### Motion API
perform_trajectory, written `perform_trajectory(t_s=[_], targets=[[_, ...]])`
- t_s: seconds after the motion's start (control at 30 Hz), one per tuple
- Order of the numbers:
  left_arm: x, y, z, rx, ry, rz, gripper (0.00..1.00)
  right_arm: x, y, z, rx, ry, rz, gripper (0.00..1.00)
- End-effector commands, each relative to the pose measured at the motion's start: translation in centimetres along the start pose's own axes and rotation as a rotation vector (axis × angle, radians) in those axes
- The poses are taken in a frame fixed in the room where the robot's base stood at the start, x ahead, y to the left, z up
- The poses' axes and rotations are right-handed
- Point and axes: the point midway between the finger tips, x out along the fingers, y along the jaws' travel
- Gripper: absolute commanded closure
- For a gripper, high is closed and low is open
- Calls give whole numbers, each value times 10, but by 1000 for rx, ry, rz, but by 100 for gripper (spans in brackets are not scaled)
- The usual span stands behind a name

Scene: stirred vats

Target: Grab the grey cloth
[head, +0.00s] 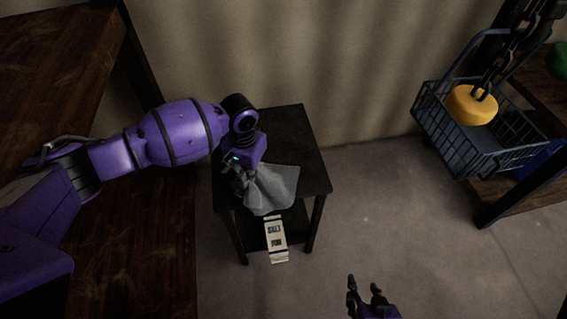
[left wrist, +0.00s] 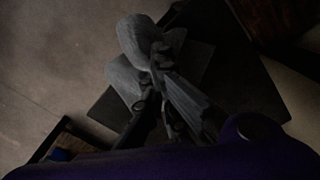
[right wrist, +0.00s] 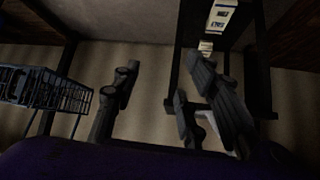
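The grey cloth (head: 276,190) is bunched at the front of a small dark side table (head: 290,135) and hangs over its edge. My left gripper (head: 246,183) is at the cloth's left end, above the tabletop. In the left wrist view, its fingers (left wrist: 155,75) are close together with folds of the cloth (left wrist: 133,40) pinched between them, and cloth spreads on both sides. My right gripper (head: 366,292) is low in the head view, apart from the cloth. In the right wrist view its fingers (right wrist: 165,100) are wide apart and empty.
A white box marked salt (head: 276,240) is below the cloth, by the table's lower shelf. A blue wire basket (head: 455,150) with a round yellow thing (head: 471,105) is at the right. A large brown wooden surface (head: 60,60) is at the left. Floor between is clear.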

Motion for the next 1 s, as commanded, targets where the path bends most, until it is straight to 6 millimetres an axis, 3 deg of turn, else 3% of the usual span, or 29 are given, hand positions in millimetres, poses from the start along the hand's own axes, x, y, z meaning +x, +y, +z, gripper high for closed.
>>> perform_trajectory(t_s=[0.07, 0.43, 0.8, 1.0], targets=[[-14, 0, -1, -1, 7, -1, 100, -2, 0, -6, -1, 7, -1, 60], [-13, 0, 2, -1, -4, 2, 100, -1, -4, 0, 1, -5, -7, 60], [-91, 0, 0, 1, -1, 2, 100, -1, -1, -19, 4, 30, 0, 60], [-101, 0, 1, -1, -4, 1, 100, -1, 0, -18, 4, 28, 0, 60]])
